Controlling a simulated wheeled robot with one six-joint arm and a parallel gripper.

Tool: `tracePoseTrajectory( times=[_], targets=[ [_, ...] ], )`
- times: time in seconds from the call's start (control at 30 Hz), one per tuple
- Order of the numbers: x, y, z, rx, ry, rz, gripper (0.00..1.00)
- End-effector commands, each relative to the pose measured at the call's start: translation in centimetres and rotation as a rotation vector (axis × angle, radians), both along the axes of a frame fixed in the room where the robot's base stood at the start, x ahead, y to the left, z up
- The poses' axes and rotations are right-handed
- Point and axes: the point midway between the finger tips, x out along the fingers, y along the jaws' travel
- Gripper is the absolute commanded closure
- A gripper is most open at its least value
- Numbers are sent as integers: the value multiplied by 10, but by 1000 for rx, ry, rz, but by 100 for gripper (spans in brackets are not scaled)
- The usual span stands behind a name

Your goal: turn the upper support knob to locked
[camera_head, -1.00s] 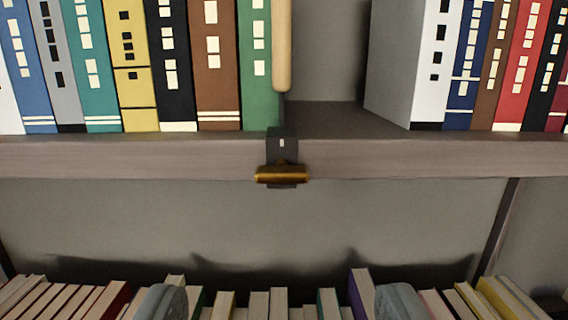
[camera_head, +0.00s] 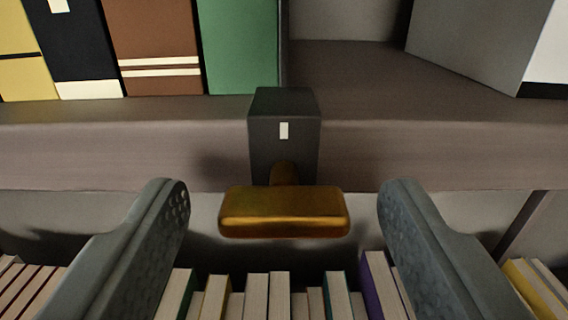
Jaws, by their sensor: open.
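The upper support knob (camera_head: 284,212) is a brass bar lying horizontally. It sits on a short stem at the front of a dark bracket (camera_head: 285,135) with a small white mark. The bracket is fixed to the front edge of the upper shelf (camera_head: 420,155). My gripper (camera_head: 284,205) is open, with one grey finger on each side of the knob. Clear gaps show between each fingertip and the knob's ends, and neither finger appears to touch it.
Upright books stand on the upper shelf, including a green book (camera_head: 240,45) just left of the bracket and a grey-sided one (camera_head: 470,45) at the right. A row of books (camera_head: 280,295) fills the shelf below. The space directly around the knob is clear.

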Motion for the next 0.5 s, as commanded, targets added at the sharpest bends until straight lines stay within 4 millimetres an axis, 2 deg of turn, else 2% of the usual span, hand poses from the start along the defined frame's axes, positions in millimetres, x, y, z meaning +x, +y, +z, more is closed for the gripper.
tracePoseTrajectory(
  times=[0.4,0.43,0.5],
  targets=[
    [7,0,0,0,0,0,38],
    [7,0,0,0,0,0,40],
    [7,0,0,0,0,0,54]
  ],
)
